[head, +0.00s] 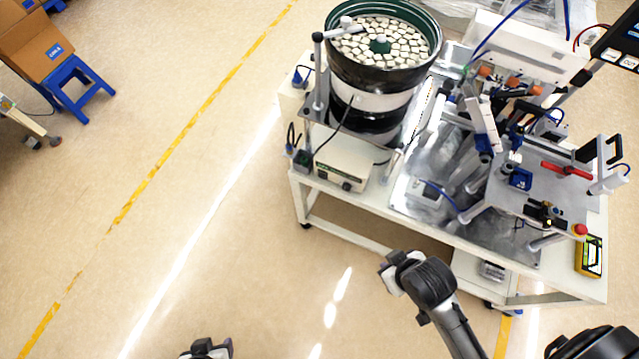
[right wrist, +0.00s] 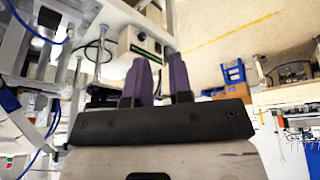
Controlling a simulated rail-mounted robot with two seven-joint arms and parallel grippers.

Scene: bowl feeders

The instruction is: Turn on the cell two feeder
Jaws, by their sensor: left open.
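A bowl feeder (head: 378,75) with a dark green bowl full of pale square parts stands on the white workbench. Its beige control box (head: 343,162) sits below the bowl at the bench's front left, with a dark front panel and knobs. The box also shows in the right wrist view (right wrist: 139,43), beyond the fingertips. No cell number can be read. My right gripper (right wrist: 162,62) has two purple fingers apart with nothing between them; they point towards the box and look clear of it. My left gripper (head: 207,349) is open at the bottom edge of the head view, mostly cut off, over the floor.
A metal plate with an assembly fixture (head: 510,150) and cables fills the bench's right side. A yellow pendant (head: 590,255) and a red button (head: 580,230) are at its right edge. A blue stool (head: 75,85) and cardboard box stand upper left. The floor between is clear.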

